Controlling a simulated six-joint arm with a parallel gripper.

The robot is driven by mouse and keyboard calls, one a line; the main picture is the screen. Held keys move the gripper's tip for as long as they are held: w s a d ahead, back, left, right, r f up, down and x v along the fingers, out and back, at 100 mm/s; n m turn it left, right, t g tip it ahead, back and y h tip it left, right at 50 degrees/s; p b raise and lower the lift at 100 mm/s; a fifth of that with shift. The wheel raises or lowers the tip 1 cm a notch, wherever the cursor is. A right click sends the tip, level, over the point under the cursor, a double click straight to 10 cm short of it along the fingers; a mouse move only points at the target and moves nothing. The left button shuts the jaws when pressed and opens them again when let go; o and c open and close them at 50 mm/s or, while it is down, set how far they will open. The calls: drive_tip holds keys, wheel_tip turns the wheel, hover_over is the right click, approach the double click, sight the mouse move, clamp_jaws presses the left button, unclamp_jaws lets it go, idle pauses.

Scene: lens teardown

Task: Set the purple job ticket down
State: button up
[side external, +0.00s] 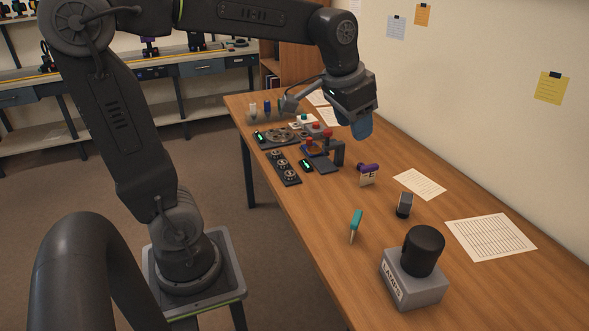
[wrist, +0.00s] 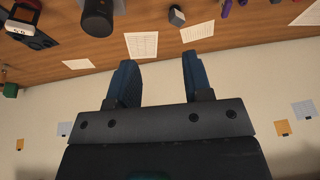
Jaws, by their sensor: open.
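A purple thing (wrist: 226,8) at the top edge of the wrist view may be the same ticket, cut off by the frame. My gripper (side external: 362,127) is raised above the far part of the table, up and behind the ticket and apart from it. In the wrist view its two blue fingers (wrist: 160,80) are spread with nothing between them.
A black cylinder (side external: 424,250) stands on a grey labelled block (side external: 413,280) at the near end. A teal-handled tool (side external: 356,222), a small dark block (side external: 404,205) and paper sheets (side external: 490,237) lie around. Trays and a stand (side external: 322,158) crowd the far left. The wall borders the right.

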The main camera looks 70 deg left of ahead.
drive_tip(key=s+d+f+t, duration=0.1)
drive_tip(key=s+d+f, duration=0.1)
drive_tip(key=s, duration=0.4)
drive_tip(key=s+d+f, duration=0.2)
drive_tip(key=s, duration=0.5)
drive_tip(key=shift+s+d+f+t+h, duration=0.2)
drive_tip(key=shift+s+d+t+h, duration=0.1)
drive_tip(key=shift+d+t, duration=0.1)
